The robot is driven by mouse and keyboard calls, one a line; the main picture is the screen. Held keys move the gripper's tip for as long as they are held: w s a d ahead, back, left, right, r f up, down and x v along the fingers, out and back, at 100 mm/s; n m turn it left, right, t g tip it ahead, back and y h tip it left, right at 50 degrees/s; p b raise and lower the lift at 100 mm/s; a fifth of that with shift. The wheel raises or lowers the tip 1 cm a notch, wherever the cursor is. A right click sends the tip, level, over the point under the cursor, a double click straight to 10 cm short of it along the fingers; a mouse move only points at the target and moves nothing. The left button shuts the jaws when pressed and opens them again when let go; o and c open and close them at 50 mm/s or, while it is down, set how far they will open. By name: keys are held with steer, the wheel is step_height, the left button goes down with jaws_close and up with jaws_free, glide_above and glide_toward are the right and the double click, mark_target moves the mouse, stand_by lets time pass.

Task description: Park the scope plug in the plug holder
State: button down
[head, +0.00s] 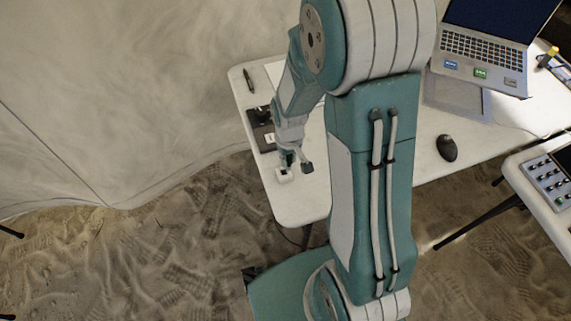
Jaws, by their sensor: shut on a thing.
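My gripper (296,163) is over the near left corner of the white table, pointing down. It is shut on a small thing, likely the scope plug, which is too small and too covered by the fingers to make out. A small white block with a dark middle (283,175) is on the table just below and left of the fingertips; it looks like the plug holder. I cannot tell whether the held thing touches it. A dark flat device (260,130) with a pale part lies behind it, partly hidden by my arm.
The white table (303,205) has a laptop (485,45) on a stand at the back right and a black mouse (447,148). A dark pen-like item (248,80) lies at the far left. A second table with a button panel (550,182) stands at right.

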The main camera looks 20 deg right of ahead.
steer(key=f, duration=0.1)
steer(key=a+f, duration=0.1)
steer(key=f, duration=0.1)
steer(key=shift+w+f, duration=0.1)
steer(key=shift+f, duration=0.05)
steer(key=shift+a+f, duration=0.25)
steer(key=shift+a, duration=0.15)
steer(key=c, duration=0.6)
jaws_free()
steer(key=shift+d, duration=0.25)
steer(key=shift+c, duration=0.2)
steer(key=shift+w, duration=0.1)
steer(key=shift+r, duration=0.15)
step_height(320, 180, up, 12)
step_height(320, 180, up, 12)
steer(key=m+t, duration=0.1)
steer(key=t, duration=0.2)
glide_above(282, 168)
steer(key=s, duration=0.7)
steer(key=s+r+m+t, duration=0.1)
steer(key=s+r+t, duration=0.1)
steer(key=s+r, duration=0.4)
steer(key=s, duration=0.2)
steer(key=shift+s+r+t, duration=0.3)
